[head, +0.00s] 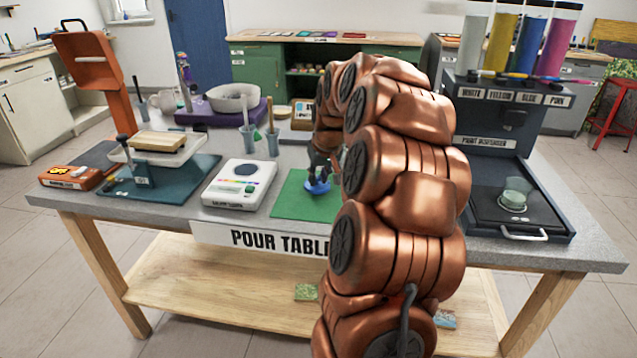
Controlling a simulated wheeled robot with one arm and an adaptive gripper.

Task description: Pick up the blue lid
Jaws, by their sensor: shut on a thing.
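The blue lid (317,187) is a small blue disc over the green mat (290,200) on the grey pour table. My gripper (318,178) points down and is shut on the blue lid. Whether the lid touches the mat or is slightly above it cannot be told. My copper arm hides the right part of the mat and some of the table behind it.
A white scale (240,184) stands left of the mat. Two cups (248,138) with sticks stand behind. A dark paint dispenser (500,150) with a clear cup (514,194) stands at the right. An orange box (70,178) lies at the left edge.

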